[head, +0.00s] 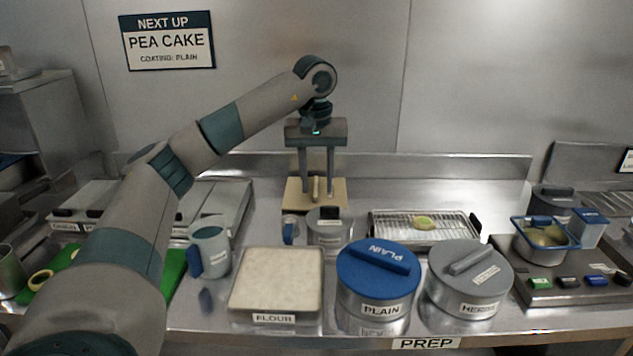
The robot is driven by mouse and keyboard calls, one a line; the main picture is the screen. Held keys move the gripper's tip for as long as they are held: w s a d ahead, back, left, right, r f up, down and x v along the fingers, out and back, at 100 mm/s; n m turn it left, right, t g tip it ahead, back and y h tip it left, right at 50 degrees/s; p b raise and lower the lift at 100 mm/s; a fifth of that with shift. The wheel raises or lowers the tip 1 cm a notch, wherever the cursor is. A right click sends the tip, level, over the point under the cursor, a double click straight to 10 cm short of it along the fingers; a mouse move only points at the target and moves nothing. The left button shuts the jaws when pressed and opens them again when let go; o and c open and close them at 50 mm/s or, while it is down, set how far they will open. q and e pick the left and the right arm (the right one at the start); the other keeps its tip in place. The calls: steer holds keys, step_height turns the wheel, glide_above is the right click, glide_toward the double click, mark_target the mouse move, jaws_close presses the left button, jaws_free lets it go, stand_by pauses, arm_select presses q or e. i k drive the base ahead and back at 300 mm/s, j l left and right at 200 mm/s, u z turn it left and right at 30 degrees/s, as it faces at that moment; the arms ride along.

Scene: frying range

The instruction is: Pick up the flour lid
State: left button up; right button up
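A beige square plate with an upright handle (296,202), which looks like the flour lid, lies at the back of the counter; I see no writing on it. My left gripper (317,188) points down over it, with its two fingers apart on either side of the handle. I cannot tell whether the fingertips touch the plate. The square tray labelled FLOUR (274,318) stands uncovered at the front, with a pale, flat surface inside. My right gripper is not in view.
A grey metal container (328,238) stands just in front of the plate. A blue-lidded PLAIN tin (378,268), a grey-lidded HERB tin (468,280), a wire rack (395,226) and a mug (209,252) stand nearby. The counter behind the rack is clear.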

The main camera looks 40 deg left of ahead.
mark_target(294, 199)
steer(key=i+j, duration=0.75)
steer(key=j, duration=0.15)
